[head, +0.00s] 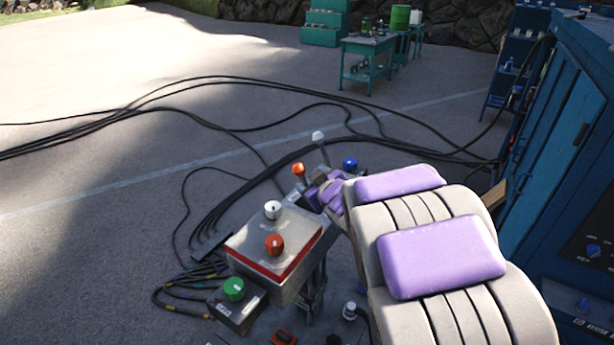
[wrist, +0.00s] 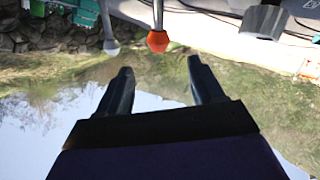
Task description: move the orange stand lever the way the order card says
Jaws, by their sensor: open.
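The orange stand lever shows its orange knob (head: 298,169) just beyond and left of my gripper (head: 314,188) in the head view. In the wrist view the orange knob (wrist: 157,41) is just ahead of the open fingertips (wrist: 160,66), roughly centred between them; its grey stem runs up out of the picture. The fingers look empty and apart from the knob. My gripper and arm hide part of the stand. I cannot make out an order card with readable text.
A pale-knobbed lever (head: 317,136) and a blue knob (head: 350,164) are close by. A grey control box (head: 265,250) carries white and red knobs; a green knob (head: 233,289) is in front. Black cables (head: 240,84) cross the ground. A blue cabinet (head: 560,160) stands right.

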